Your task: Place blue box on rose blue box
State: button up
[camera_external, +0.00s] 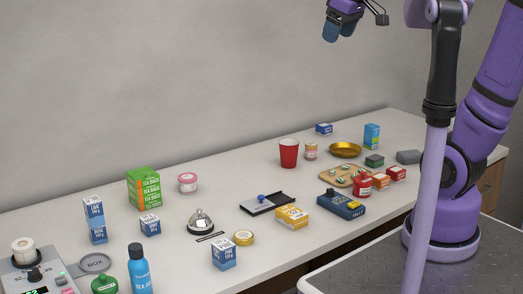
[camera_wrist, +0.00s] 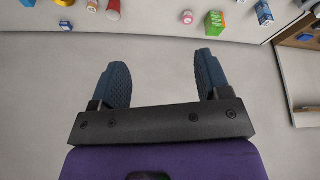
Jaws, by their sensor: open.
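Several small blue-and-white boxes stand on the counter; their labels are too small for me to tell which is the rose one. Another blue box (camera_external: 324,129) lies at the back, also in the wrist view (camera_wrist: 65,26). My gripper (camera_external: 338,33) is open and empty, high above the counter's back. Its spread fingers show in the wrist view (camera_wrist: 161,80).
A green tea box (camera_external: 144,188), pink-lidded jar (camera_external: 187,183), bell (camera_external: 200,221) and red cup (camera_external: 289,153) stand along the counter. The back middle is clear; a wall stands behind.

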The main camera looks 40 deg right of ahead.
jog(key=s+d+f+m, duration=0.1)
jog(key=s+d+f, duration=0.1)
jog(key=s, duration=0.4)
jog(key=s+d+f+m, duration=0.2)
jog(key=s+f, duration=0.3)
jog(key=s, duration=0.1)
jog(key=shift+s+d+f+t, duration=0.25)
jog(key=shift+s+d+t, duration=0.05)
jog(key=shift+d+t, duration=0.1)
